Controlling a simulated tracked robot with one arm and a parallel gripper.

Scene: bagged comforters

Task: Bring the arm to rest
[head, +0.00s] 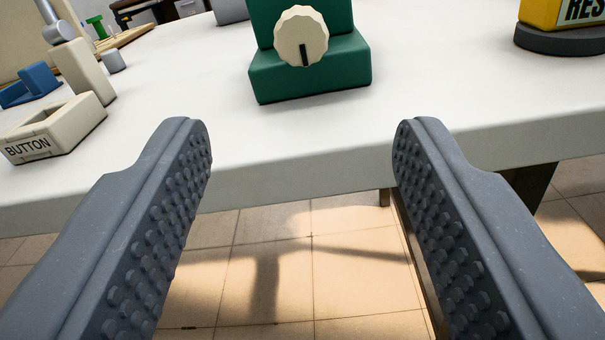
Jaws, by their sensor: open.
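My gripper (302,140) is open, with its two grey studded fingers wide apart and nothing between them. The fingers reach forward over the tiled floor toward the front edge of a white table (215,145). A green block with a cream dial (302,37) stands on the table, ahead of the gap between the fingertips. The dial has a dark pointer mark that points down. The fingertips look apart from the green block.
On the table's left are a cream box labelled BUTTON (55,128), a blue piece (30,84) and a small grey cylinder (113,60). A yellow thing on a dark round base (560,42) stands at the right. Tiled floor (270,270) shows below.

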